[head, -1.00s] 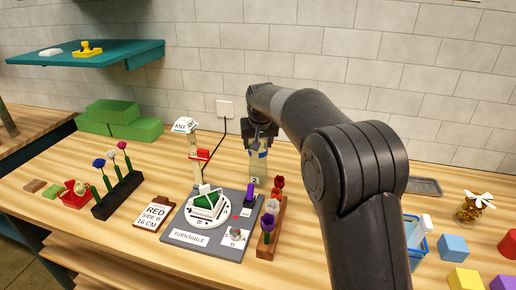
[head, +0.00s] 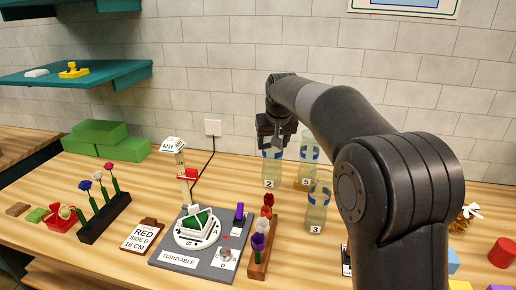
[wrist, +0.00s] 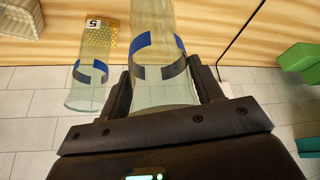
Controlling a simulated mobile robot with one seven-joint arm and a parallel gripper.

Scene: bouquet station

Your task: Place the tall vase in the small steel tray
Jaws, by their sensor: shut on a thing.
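A clear glass vase marked 2 (head: 271,170), with a blue band, is upright in my gripper (head: 275,142). In the wrist view my gripper (wrist: 163,80) is shut around this vase (wrist: 155,35), one finger on each side. I cannot tell how far its base is from the table. A vase marked 5 (head: 308,165) stands just to its right and also shows in the wrist view (wrist: 90,65). A vase marked 3 (head: 317,208) stands nearer the front. I cannot tell for certain which is the tall one. The small steel tray is hidden behind my arm.
A flower rack (head: 262,245) and turntable (head: 190,258) stand in front of the held vase. Green blocks (head: 95,140) are at the back left. A red cylinder (head: 502,252) and a jar (head: 463,226) are at the right. The wall is close behind.

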